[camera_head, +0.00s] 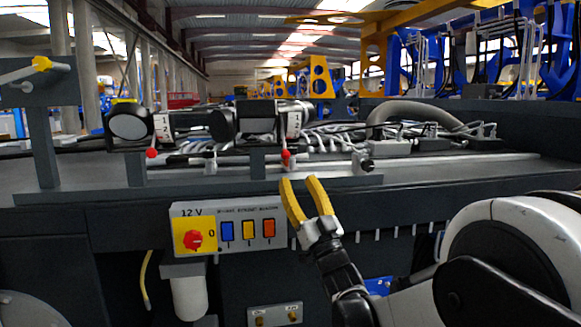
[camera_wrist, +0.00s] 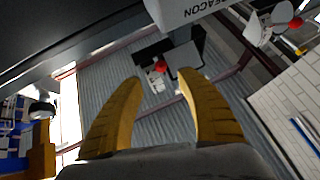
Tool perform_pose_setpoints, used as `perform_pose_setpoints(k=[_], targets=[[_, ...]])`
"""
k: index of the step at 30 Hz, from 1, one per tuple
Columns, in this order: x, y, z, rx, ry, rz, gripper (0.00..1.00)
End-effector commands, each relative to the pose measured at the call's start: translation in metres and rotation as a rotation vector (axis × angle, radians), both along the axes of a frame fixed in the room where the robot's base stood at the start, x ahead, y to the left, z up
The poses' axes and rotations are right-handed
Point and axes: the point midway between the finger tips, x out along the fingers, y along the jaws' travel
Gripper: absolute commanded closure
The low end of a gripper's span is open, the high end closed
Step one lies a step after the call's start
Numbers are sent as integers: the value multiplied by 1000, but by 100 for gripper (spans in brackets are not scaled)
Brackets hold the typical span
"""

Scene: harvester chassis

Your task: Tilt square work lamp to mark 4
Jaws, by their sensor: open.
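Two lamps stand on the chassis ledge in the head view. The left lamp (camera_head: 128,123) has a pale rounded face. The right lamp (camera_head: 257,117) has a dark boxy body, and seems to be the square work lamp. Beside each is a white numbered plate; the right plate (camera_head: 294,122) shows a 1, its other marks too small to read. A red-knobbed lever (camera_head: 286,154) hangs below the right plate. My gripper (camera_head: 299,184) is open and empty, pointing up just below that knob, apart from it. In the wrist view my open fingers (camera_wrist: 160,80) frame a red knob (camera_wrist: 160,66).
A 12 V switch panel (camera_head: 229,228) with a red rotary knob sits left of my gripper. Another red-knobbed lever (camera_head: 152,153) hangs by the left lamp. A grey hose (camera_head: 415,109) and cables lie right of the lamps. A dark post (camera_head: 42,140) stands at far left.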

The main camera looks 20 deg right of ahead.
Motion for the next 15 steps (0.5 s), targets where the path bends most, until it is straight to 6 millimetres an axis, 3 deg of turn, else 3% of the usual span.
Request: perform_pose_setpoints(k=[6,15], targets=[[-19,-4,-15,0,0,-1,55],[-21,-4,-17,0,0,0,55]])
